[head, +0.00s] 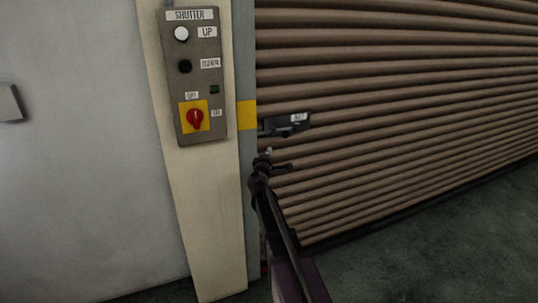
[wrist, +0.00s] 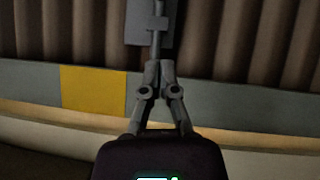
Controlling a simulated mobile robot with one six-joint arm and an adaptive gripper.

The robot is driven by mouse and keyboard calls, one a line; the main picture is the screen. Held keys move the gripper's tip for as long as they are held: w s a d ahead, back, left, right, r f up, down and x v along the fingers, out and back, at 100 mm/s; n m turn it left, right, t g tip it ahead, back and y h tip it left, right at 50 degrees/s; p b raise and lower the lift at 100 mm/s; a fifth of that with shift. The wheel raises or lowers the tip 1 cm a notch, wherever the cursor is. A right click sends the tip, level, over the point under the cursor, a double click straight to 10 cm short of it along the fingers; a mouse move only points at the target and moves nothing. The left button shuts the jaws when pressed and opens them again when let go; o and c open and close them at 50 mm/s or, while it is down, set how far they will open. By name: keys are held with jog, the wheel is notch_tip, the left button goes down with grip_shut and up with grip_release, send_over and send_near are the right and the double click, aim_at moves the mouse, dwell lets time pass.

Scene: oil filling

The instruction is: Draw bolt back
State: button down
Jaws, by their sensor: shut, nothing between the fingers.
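The bolt (head: 285,125) is a dark grey fitting with a small white label, mounted on the brown slatted shutter near its left edge. In the wrist view the bolt (wrist: 152,25) shows at top centre as a grey plate with a rod running along it. My gripper (head: 267,156) is just below and left of the bolt in the head view. In the wrist view my gripper (wrist: 159,68) has its fingertips together, with nothing seen between them. The tips overlap the near end of the rod in the picture; I cannot tell whether they touch it.
A grey shutter control box (head: 197,75) with buttons and a red rotary switch (head: 195,118) is on the cream post left of the shutter (head: 400,110). A yellow band (head: 246,115) marks the grey guide rail. Dark floor (head: 450,240) lies open at right.

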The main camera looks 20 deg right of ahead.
jog(key=w+d+r+p, duration=0.1)
jog(key=w+d, duration=0.5)
jog(key=d, duration=0.1)
jog(key=shift+w+d+r, duration=0.15)
dwell(0.4)
jog(key=d, duration=0.5)
dwell(0.4)
